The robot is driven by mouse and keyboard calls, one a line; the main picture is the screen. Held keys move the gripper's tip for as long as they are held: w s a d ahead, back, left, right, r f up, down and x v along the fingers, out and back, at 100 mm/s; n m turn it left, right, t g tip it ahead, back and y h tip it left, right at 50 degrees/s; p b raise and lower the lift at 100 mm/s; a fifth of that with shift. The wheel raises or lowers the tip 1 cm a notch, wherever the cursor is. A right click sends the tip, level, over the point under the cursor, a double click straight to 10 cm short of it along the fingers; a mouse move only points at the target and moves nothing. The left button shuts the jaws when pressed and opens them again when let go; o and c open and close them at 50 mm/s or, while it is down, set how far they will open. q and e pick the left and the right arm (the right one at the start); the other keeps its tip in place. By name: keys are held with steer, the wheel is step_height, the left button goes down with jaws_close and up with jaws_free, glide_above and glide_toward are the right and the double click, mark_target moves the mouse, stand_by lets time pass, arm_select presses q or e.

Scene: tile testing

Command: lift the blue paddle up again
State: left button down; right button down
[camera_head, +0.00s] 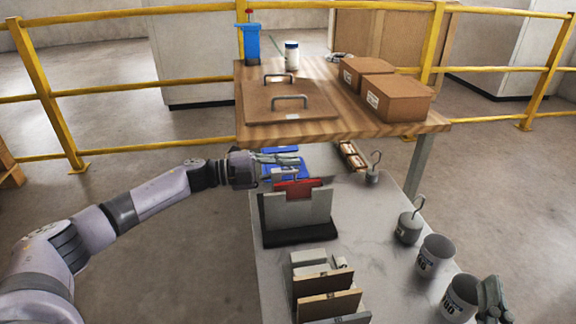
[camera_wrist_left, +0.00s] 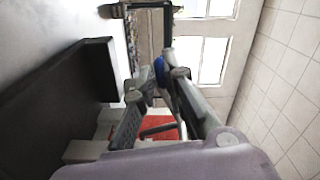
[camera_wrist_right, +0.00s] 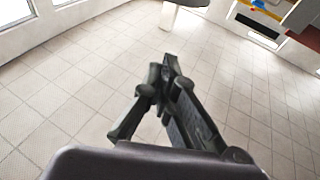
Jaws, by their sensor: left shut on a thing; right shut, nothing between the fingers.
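My left gripper (camera_head: 296,158) reaches in from the left above the far part of the grey table. In the left wrist view its fingers (camera_wrist_left: 158,85) are shut on a small blue piece (camera_wrist_left: 160,71), which I take to be the blue paddle; the fingers hide most of it. Flat blue surfaces (camera_head: 290,170) show under and behind this gripper in the head view; I cannot tell whether they belong to the paddle. My right gripper (camera_head: 492,292) is shut and empty near the front right; its fingers also show in the right wrist view (camera_wrist_right: 165,75).
A red plate (camera_head: 297,188) stands in a grey holder (camera_head: 280,212) just nearer than my left gripper. Tile rack (camera_head: 325,285), weights with hooks (camera_head: 408,228) and grey cups (camera_head: 436,252) stand nearer. A wooden table (camera_head: 340,128) with boxes (camera_head: 398,98) stands behind.

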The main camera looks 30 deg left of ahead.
arm_select(q)
steer(key=shift+r, duration=0.2)
steer(key=m, duration=0.1)
steer(key=r+m, duration=0.1)
steer(key=shift+w+a+r+m, duration=0.15)
steer(key=shift+w+r+m, duration=0.05)
steer(key=shift+m, duration=0.1)
steer(key=shift+r+m, duration=0.55)
steer(key=shift+m, duration=0.55)
steer(key=shift+r+m+b, duration=0.3)
steer(key=shift+r+m, duration=0.4)
steer(key=shift+m, duration=0.6)
arm_select(e)
steer(key=shift+s+a+r+t+y, duration=0.1)
steer(key=shift+s+r+t+y, duration=0.2)
steer(key=shift+r, duration=0.35)
steer(key=shift+s+a+r+t+y, duration=0.1)
steer(key=shift+r+t, duration=0.3)
steer(key=shift+r, duration=0.2)
arm_select(q)
steer(key=shift+r, duration=0.1)
steer(key=c, duration=1.8)
jaws_free()
steer(key=shift+s, duration=0.15)
steer(key=shift+o, duration=0.2)
arm_select(e)
steer(key=shift+d, duration=0.15)
